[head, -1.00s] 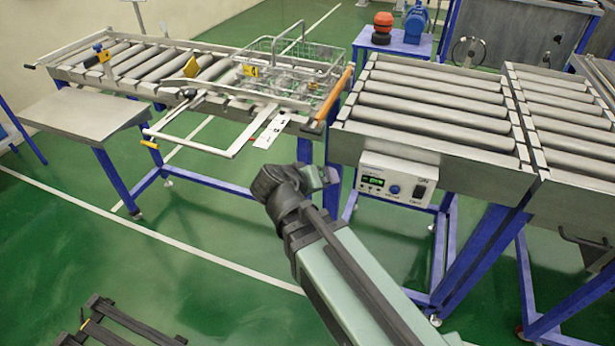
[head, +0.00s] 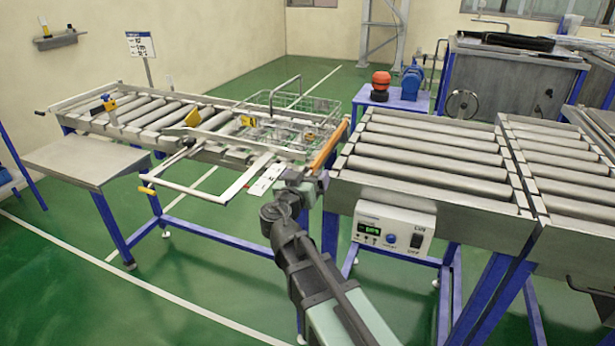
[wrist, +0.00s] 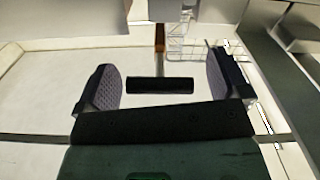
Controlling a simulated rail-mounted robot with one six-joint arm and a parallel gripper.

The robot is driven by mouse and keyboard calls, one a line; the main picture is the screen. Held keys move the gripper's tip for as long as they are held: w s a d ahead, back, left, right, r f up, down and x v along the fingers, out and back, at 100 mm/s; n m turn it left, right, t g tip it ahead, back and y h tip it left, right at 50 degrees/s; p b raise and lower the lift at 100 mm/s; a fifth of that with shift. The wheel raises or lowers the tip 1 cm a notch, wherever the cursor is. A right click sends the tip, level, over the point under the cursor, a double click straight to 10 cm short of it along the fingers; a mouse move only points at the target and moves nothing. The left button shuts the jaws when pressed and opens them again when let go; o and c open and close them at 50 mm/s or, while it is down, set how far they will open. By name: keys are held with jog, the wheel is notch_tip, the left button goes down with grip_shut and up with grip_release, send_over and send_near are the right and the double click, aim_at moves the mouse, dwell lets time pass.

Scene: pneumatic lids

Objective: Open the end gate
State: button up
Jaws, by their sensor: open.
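The end gate appears to be the orange bar (head: 330,143) across the right end of the left roller conveyor (head: 215,140), slanting in the head view. A narrow orange-brown strip (wrist: 160,38), probably this bar, shows in the wrist view beyond the fingers. My gripper (head: 313,183) is just in front of and below the bar's near end in the head view, apparently apart from it. In the wrist view my gripper (wrist: 162,82) is open, its two padded fingers wide apart with no gate between them. A dark bar crosses low between the fingers; I cannot tell what it is.
A wire basket (head: 290,122) sits on the left conveyor beside the bar. A white frame (head: 205,192) juts out in front. The right conveyor (head: 430,150) stands close across a narrow gap, with a control box (head: 392,236) below its front edge. Green floor is open in front.

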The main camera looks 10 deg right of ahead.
jog(key=shift+w+d, duration=0.25)
jog(key=shift+w, duration=0.15)
